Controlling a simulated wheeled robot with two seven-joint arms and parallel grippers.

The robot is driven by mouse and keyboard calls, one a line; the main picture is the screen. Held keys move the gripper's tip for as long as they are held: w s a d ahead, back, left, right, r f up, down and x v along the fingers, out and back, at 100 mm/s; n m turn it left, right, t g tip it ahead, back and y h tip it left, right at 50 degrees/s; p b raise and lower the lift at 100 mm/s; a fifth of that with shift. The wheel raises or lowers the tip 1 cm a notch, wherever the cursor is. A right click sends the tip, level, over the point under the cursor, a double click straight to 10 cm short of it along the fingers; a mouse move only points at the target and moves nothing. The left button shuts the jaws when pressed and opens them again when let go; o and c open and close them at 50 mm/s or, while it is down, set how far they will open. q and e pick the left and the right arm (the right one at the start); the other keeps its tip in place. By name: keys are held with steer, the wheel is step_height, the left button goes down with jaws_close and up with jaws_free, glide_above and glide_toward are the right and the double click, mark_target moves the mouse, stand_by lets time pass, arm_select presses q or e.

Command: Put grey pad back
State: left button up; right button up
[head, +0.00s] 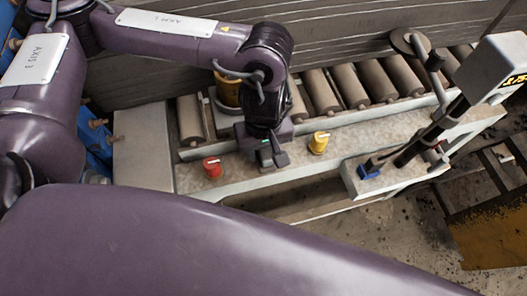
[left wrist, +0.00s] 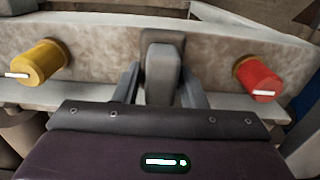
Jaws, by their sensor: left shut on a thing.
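My left gripper (head: 271,157) is over the front ledge of the conveyor, between a red knob (head: 212,167) and a yellow knob (head: 319,142). In the left wrist view its two fingers (left wrist: 160,88) stand on either side of a grey block-shaped piece, the grey pad (left wrist: 163,72), and are shut on it. The pad lies in front of the ledge face in that view; whether it touches the ledge I cannot tell. In the head view the pad is mostly hidden by the gripper. My right gripper is not in view.
The ledge (head: 245,187) runs in front of a roller conveyor (head: 350,88). At the right are a post with a display box (head: 492,68) and a small blue piece (head: 369,172) on a lower shelf.

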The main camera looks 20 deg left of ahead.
arm_select(q)
steer(key=shift+f, duration=1.2)
steer(key=shift+f, duration=0.2)
steer(key=o, duration=1)
steer(key=shift+r, duration=0.1)
